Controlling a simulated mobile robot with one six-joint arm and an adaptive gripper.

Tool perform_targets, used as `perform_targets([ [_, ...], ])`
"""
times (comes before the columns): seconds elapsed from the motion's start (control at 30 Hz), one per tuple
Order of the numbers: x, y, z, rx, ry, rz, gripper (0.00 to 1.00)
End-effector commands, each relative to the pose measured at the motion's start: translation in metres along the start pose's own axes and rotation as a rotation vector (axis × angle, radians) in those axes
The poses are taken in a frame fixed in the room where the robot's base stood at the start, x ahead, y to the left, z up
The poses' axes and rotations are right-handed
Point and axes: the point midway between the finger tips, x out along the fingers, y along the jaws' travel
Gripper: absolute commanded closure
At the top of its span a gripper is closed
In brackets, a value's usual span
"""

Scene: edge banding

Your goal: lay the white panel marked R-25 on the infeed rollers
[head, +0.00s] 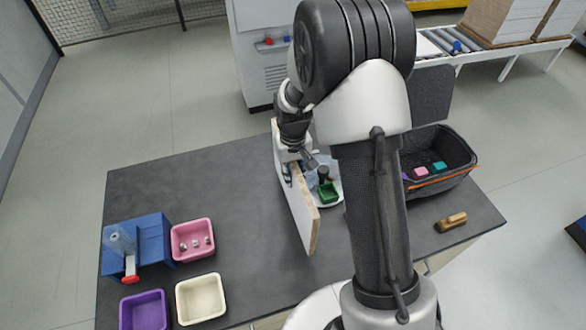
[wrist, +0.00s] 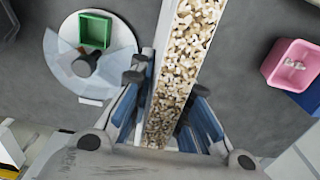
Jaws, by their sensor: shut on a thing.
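A white panel (head: 304,214) stands on edge, upright, above or on the dark table; I cannot tell if its lower edge touches. My gripper (head: 291,170) is shut on its upper edge. In the wrist view the panel's speckled chipboard edge (wrist: 187,55) runs between the two blue-grey fingers of my gripper (wrist: 165,105). No R-25 mark can be read in either view. Rollers (head: 446,40) of a conveyor show at the back right, well beyond the table, partly behind my arm.
On the table (head: 150,190) are a pink bin (head: 193,240), a cream bin (head: 201,299), a purple bin (head: 145,311), a blue dispenser (head: 150,243), a round tray with a green box (head: 327,192), a dark tote (head: 440,160) and a brush (head: 451,222). Stacked boards (head: 500,20) sit on the conveyor.

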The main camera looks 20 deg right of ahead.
Motion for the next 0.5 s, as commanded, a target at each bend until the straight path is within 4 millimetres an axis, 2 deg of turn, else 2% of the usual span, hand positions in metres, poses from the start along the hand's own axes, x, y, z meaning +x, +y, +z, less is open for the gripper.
perform_targets([
  [0.3, 0.037, 0.0, 0.0, 0.0, 0.001, 0.0, 1.0],
  [0.5, 0.039, 0.0, -0.001, 0.0, 0.003, 0.0, 1.0],
])
